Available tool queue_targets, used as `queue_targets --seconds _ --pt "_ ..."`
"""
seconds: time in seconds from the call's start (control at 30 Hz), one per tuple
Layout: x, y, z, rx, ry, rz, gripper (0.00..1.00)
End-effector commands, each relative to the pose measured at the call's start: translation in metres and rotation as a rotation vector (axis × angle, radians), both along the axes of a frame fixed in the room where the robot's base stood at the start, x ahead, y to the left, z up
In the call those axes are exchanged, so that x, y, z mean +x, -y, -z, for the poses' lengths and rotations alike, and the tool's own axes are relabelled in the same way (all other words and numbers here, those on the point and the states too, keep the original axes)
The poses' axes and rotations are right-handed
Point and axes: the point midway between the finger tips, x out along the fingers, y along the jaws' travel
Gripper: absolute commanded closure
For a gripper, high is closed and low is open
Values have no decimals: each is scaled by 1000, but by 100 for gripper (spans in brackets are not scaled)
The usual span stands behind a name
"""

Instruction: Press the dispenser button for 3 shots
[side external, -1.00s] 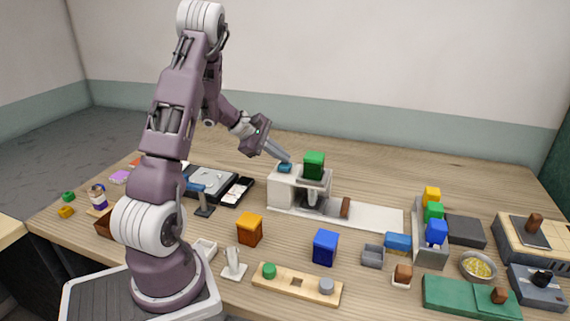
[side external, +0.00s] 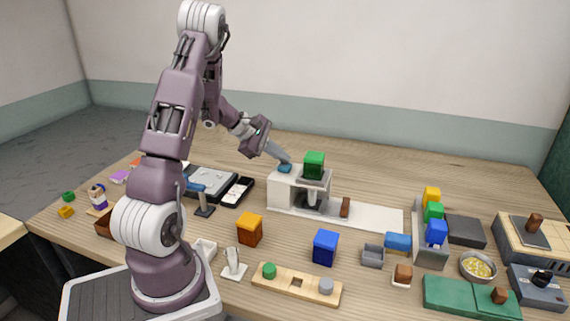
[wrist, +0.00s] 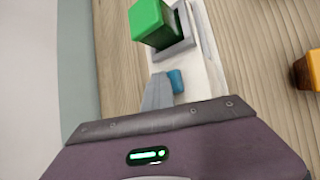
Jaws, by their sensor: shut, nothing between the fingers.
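The dispenser (side external: 283,191) is a white block-shaped machine near the middle of the table, with a long white base plate reaching right. Its blue button (side external: 285,169) is on top at the left; it also shows in the wrist view (wrist: 177,80). My gripper (side external: 287,161) is shut and empty, slanting down with its tips right at the button. In the wrist view the fingers (wrist: 158,92) overlap the near side of the button. I cannot tell whether they touch it or how far it is pressed.
A green block (side external: 314,164) sits on the dispenser's grey platform, right beside my fingertips. A brown piece (side external: 345,207) stands on the base plate. An orange block (side external: 249,230) and a blue block (side external: 326,247) stand in front. The table behind the dispenser is clear.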

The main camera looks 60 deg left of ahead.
Motion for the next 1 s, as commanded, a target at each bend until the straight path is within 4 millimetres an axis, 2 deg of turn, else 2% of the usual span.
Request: queue_targets --seconds 0.3,0.6,1.0 --pt "0 0 -18 1 0 1 100" --pt "0 0 -20 2 1 1 100" --pt "0 -1 -59 4 3 1 100"
